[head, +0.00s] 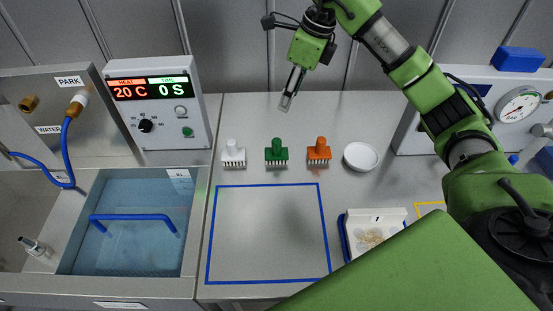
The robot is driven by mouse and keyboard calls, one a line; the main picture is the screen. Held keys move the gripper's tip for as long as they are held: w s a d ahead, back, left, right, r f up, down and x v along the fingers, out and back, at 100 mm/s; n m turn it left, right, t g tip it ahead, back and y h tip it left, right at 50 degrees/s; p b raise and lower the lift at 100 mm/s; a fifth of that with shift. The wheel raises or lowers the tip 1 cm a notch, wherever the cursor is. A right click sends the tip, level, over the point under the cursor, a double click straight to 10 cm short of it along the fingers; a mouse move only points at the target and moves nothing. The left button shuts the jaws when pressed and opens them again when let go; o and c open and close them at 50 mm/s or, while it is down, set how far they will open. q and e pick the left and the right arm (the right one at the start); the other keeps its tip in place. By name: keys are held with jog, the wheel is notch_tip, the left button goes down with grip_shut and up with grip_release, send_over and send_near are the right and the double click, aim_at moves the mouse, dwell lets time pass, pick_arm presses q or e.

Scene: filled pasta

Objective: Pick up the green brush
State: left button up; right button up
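The green brush (276,152) stands bristles down on the metal worktop, between a white brush (233,153) on its left and an orange brush (318,152) on its right. My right gripper (287,102) is above and behind the green brush, apart from it, with its fingers pointing down. Its fingers look close together and nothing shows between them, but I cannot tell from this angle whether they are shut. My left gripper is not in view.
A white bowl (361,156) is right of the orange brush. A blue-outlined square (268,186) on the worktop is empty. A white tray (390,213) holds small pieces. A control box (158,103) and a water basin (130,262) are at left. A gauge unit (480,85) is at right.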

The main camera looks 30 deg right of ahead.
jog(key=b, duration=0.4)
send_over(277, 141)
jog(key=s+d, duration=0.2)
notch_tip(277, 141, down, 5)
jog(key=x, duration=0.3)
jog(key=p+x, duration=0.1)
jog(key=x, duration=0.5)
jog(key=shift+s+d, duration=0.2)
jog(key=shift+s, duration=0.1)
jog(key=p+x, duration=0.2)
jog(key=x, duration=0.2)
jog(key=shift+p, duration=0.3)
jog(key=shift+w+a+f, duration=0.1)
jog(key=shift+w+f, duration=0.05)
jog(key=shift+f, duration=0.5)
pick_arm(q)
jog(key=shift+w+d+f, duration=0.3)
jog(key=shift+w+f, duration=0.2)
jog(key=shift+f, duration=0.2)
pick_arm(e)
grip_shut()
